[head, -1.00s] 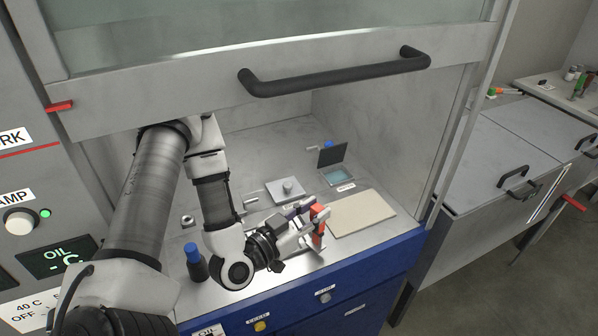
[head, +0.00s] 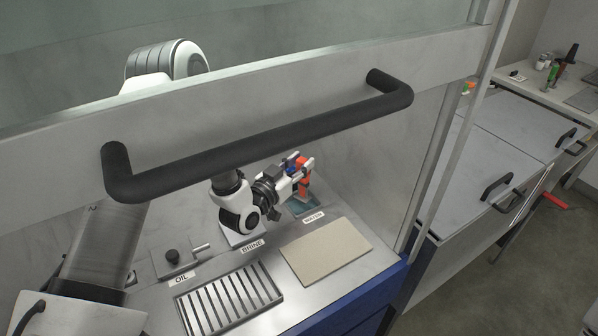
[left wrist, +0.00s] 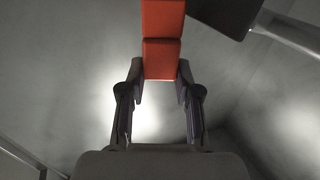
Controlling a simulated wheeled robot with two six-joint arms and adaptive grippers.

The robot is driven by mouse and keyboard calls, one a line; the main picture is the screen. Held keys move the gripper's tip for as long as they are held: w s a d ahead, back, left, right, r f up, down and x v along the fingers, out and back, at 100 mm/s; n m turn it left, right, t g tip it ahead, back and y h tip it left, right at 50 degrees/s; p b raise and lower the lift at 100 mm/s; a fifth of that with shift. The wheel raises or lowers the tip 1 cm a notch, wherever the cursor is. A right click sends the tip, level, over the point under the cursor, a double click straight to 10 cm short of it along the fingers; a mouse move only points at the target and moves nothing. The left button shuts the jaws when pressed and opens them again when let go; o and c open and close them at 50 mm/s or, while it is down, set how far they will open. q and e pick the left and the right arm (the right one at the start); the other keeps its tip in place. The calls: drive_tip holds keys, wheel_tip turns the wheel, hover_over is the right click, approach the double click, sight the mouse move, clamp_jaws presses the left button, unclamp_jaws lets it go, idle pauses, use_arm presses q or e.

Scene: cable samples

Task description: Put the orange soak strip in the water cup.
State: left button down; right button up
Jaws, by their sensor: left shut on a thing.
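The orange soak strip (head: 304,179) is held upright between the fingertips of my left gripper (head: 301,171). It also shows in the left wrist view (left wrist: 162,55), between the two fingers. The water cup (head: 300,208) is a square, teal opening in the bench behind its WATER label (head: 313,217). In the head view the strip's lower end is over or at this opening; I cannot tell whether it is inside. The gripper and strip cover part of the cup. A dark plate (left wrist: 225,14), seemingly the cup's raised lid, shows near the strip. My right gripper is out of view.
A beige board (head: 325,252) and a slotted rack (head: 228,300) lie in front of the cups. The OIL cup's lid (head: 173,262) is down, at left. The hood's sash with its black handle (head: 260,143) crosses above my arm. The cabinet wall stands close on the right.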

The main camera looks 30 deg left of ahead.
sight(303, 180)
use_arm(q)
drive_tip(key=f, duration=0.3)
drive_tip(key=shift+s+f+p, duration=0.2)
drive_tip(key=shift+p, duration=0.1)
